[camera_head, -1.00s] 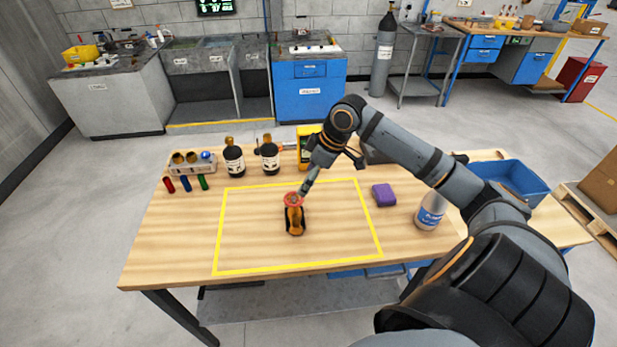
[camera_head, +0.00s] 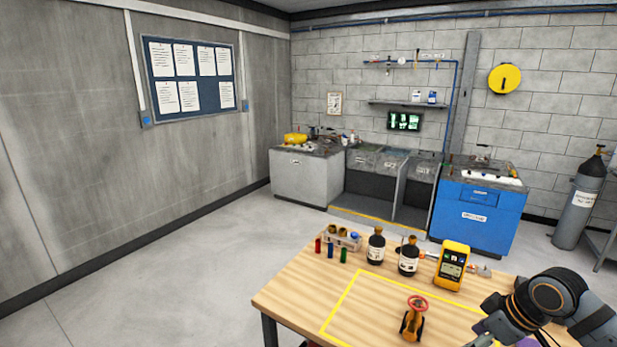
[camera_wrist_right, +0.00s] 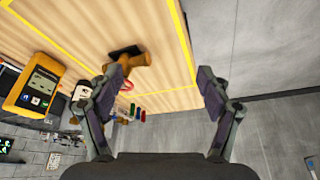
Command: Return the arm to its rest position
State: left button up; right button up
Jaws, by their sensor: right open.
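My right arm comes in at the lower right of the head view, its gripper (camera_wrist_right: 158,88) partly cut off there by the bottom edge. In the wrist view the two fingers are wide apart with nothing between them. A brass valve (camera_head: 411,326) with a red handwheel stands inside the yellow outline on the wooden table (camera_head: 300,291). It also shows in the wrist view (camera_wrist_right: 139,60), beyond the left finger and apart from it. My left gripper is in neither view.
A yellow meter (camera_head: 452,266), two dark bottles (camera_head: 376,247) and a rack (camera_head: 343,240) with red, blue and green pieces in front line the table's back edge. A purple item shows partly beside my right arm. Open floor lies left of the table.

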jog(key=s+a+f, duration=0.3)
jog(key=a+f, duration=0.3)
jog(key=f, duration=0.4)
jog(key=s+a+f+m+h, duration=0.2)
jog(key=s+a+m, duration=0.1)
jog(key=s, duration=0.4)
jog(key=s+a+f+m+h, duration=0.1)
jog(key=s+a+f+m, duration=0.15)
jog(key=s, duration=0.35)
jog(key=s+d+f+m+g, duration=0.1)
jog(key=d+f, duration=0.1)
jog(key=f, duration=1.1)
jog(key=s+d+f, duration=0.2)
jog(key=f, duration=1.1)
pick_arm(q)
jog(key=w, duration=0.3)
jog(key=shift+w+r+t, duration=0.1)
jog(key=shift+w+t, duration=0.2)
pick_arm(e)
jog(key=s+f+g, duration=0.1)
jog(key=s+f, duration=1.6)
jog(key=s, duration=0.1)
jog(key=shift+s+d+g+h, duration=0.25)
jog(key=shift+d+g+h, duration=0.05)
jog(key=shift+d, duration=0.05)
